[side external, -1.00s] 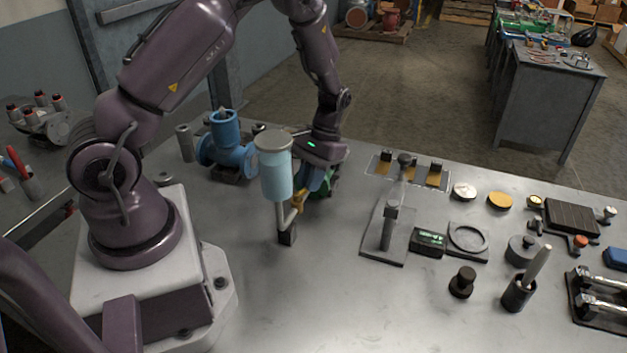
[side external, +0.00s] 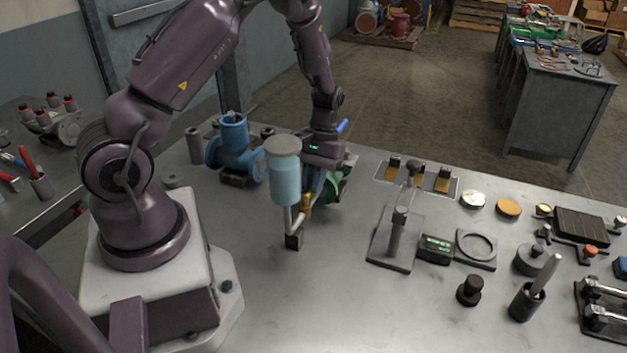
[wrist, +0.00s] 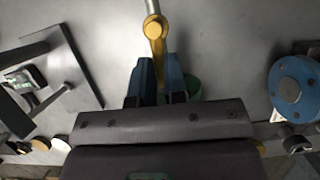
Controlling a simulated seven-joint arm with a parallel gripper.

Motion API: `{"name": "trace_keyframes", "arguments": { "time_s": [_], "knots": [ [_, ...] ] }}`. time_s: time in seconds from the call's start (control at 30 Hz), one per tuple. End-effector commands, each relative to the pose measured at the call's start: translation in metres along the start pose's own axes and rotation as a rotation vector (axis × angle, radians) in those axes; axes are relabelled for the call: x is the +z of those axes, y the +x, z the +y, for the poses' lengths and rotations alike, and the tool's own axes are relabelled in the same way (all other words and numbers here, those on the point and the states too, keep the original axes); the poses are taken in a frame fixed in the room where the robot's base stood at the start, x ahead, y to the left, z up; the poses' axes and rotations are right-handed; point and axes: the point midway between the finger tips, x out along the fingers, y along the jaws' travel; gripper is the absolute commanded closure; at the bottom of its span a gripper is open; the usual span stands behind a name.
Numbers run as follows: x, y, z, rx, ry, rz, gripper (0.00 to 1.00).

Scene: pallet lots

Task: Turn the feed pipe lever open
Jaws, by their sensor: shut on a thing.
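The feed pipe (side external: 289,219) stands upright from a dark block on the bench, with a light blue cylinder (side external: 285,183) under a grey cap on top. Its yellow lever (side external: 307,203) is at the pipe's side, and its round hub (wrist: 155,28) shows at the top of the wrist view. My gripper (side external: 314,190) is beside the pipe with its blue fingers pointing down. In the wrist view my gripper (wrist: 157,75) is shut on the lever, which runs down between the fingers. The lever's far end is hidden there.
A blue flanged valve (side external: 235,150) stands left of the pipe. A green part (side external: 337,184) sits right behind my gripper. A grey stand (side external: 398,235) and a green-display box (side external: 435,248) are to the right. The bench in front of the pipe is clear.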

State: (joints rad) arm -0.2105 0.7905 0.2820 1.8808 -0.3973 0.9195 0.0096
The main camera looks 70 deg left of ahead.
Motion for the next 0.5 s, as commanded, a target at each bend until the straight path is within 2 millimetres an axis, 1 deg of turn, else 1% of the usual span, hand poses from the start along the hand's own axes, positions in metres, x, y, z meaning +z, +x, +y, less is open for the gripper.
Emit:
{"name": "trace_keyframes", "arguments": {
  "time_s": [0.1,0.13,0.23,0.5],
  "knots": [
    [-0.001,-0.0015,0.0001,0.001,0.001,0.005,1.0],
    [-0.001,-0.0015,0.0001,0.001,0.001,0.005,0.85],
    [-0.0009,-0.0012,0.0,0.001,0.001,0.004,0.62],
    [-0.0004,-0.001,0.0,0.0,0.001,0.002,0.62]
  ]
}}
